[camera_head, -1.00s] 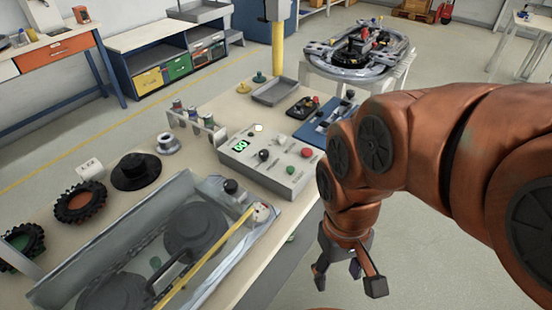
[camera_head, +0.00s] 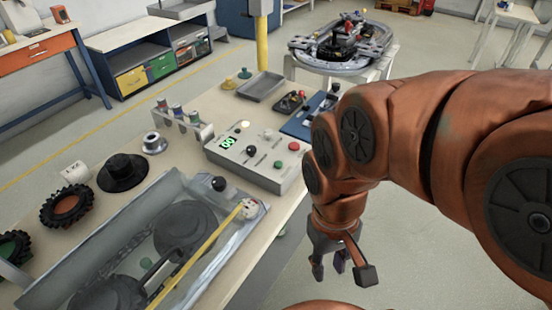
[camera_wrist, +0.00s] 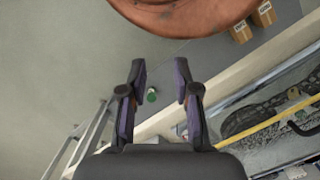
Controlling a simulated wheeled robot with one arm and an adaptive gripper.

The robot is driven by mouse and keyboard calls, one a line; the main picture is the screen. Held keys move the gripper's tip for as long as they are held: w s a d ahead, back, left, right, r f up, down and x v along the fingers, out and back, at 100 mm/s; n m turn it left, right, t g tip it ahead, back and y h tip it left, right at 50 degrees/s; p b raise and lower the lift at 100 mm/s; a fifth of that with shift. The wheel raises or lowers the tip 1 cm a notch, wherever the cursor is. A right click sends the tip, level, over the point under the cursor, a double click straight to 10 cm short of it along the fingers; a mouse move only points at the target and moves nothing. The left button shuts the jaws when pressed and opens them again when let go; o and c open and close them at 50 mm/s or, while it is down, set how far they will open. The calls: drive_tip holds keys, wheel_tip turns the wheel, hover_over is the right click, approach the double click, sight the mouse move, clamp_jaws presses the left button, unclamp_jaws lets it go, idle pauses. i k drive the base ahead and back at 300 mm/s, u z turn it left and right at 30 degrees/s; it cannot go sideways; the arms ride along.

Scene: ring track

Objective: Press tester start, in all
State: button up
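The tester is probably the grey box (camera_head: 225,160) with a lit green display (camera_head: 227,143), on the workbench in the head view. Its top carries black knobs, a red button (camera_head: 294,146) and a small green button (camera_head: 278,164). I cannot read any label, so which is start is unclear. My gripper (camera_head: 342,270) hangs in front of the bench edge, right of and nearer than the box, touching nothing. In the wrist view its two fingers (camera_wrist: 159,75) are apart with nothing between them. A green round thing (camera_wrist: 152,95) shows beyond them, near the bench side.
A grey tray (camera_head: 165,285) with dark round parts and a yellow bar fills the near bench (camera_head: 235,105). A ring track (camera_head: 345,62) stands on a table behind. Floor is clear right of the bench.

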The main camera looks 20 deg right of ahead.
sight(278, 164)
drive_tip(key=u, duration=2.15)
drive_tip(key=k, duration=1.05)
drive_tip(key=u, duration=0.25)
